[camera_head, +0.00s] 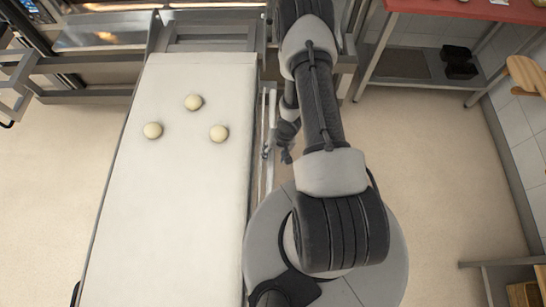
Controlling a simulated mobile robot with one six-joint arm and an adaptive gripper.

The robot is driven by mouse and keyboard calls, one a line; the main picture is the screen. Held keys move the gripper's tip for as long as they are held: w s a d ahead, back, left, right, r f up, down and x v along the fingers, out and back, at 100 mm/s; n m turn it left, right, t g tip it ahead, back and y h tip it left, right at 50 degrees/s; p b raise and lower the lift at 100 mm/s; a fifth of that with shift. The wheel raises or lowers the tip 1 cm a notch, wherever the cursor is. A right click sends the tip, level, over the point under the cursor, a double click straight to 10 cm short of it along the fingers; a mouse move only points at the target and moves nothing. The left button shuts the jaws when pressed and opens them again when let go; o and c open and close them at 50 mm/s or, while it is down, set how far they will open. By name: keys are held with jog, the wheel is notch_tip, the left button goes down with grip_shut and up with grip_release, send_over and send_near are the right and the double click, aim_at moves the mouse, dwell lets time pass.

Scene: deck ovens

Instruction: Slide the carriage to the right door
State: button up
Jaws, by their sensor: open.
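The carriage (170,210) is a long loader with a pale cloth top and metal side edges, left of centre. Its far end meets a grey metal frame at the oven front. Three round dough balls (193,102) lie on its far half. My gripper (278,153) is open beside the carriage's right side, close to a thin upright metal bar (268,115). I cannot tell whether the fingers touch the bar. My arm hides part of the area right of the carriage. The right door cannot be clearly made out.
The oven front (105,38) glows at the upper left, with metal rails (85,65) before it. A red-topped table (450,8) with a lower shelf stands at the upper right. A tiled wall and wooden board (525,75) are at the right. Floor is clear left and right.

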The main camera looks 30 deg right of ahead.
notch_tip(320, 180, up, 8)
jog(key=d, duration=0.1)
jog(key=shift+s+d+f, duration=0.15)
jog(key=shift+s+f, duration=0.1)
jog(key=shift+s, duration=0.2)
